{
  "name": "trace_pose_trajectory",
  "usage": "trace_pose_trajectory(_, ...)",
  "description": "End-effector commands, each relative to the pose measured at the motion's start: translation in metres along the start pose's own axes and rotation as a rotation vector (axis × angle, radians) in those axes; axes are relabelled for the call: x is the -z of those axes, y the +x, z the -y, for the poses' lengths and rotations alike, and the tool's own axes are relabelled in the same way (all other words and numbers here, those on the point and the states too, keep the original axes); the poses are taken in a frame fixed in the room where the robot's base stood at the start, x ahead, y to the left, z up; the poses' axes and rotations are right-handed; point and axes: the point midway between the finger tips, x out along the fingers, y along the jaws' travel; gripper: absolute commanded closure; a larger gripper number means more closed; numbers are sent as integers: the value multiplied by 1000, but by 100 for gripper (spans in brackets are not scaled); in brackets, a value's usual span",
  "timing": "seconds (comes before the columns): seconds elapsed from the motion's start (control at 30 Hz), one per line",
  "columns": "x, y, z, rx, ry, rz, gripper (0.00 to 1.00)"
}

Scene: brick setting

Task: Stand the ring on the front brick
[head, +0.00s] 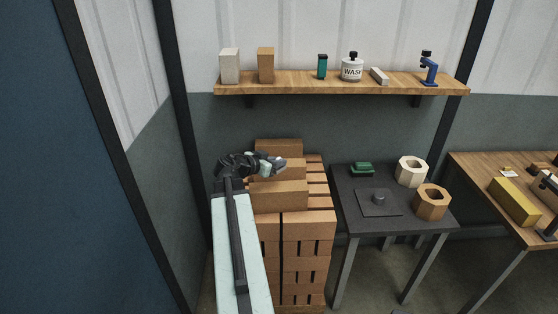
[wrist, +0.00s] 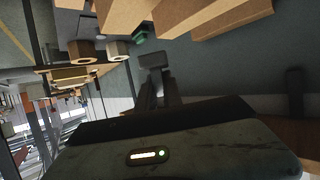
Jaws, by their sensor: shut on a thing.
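My gripper (head: 280,166) is above the brick stack in the head view, close to the middle brick (head: 294,170). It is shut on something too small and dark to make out. In the wrist view, a small grey block shape shows at the end of my gripper (wrist: 152,62); I cannot tell fingertip from held thing. The front brick (head: 280,196) lies below and nearer than my gripper, with its top bare. A back brick (head: 278,146) is behind. I cannot clearly identify the ring. Two hexagonal pieces with holes, one cream (head: 411,171) and one tan (head: 432,203), stand on the dark table.
The dark table (head: 350,222) also bears a green item (head: 362,169) and a flat plate with a peg (head: 378,201). A wall shelf (head: 340,88) with several small items runs behind. A wooden bench (head: 480,165) is at right. A wall closes the left.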

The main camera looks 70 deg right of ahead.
Motion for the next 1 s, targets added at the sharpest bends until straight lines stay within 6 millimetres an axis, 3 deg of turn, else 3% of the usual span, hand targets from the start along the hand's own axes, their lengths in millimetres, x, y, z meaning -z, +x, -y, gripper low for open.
trace_pose_trajectory(0.53,-58,25,0,-1,0,0,100)
trace_pose_trajectory(1.0,-61,27,-1,-2,0,0,100)
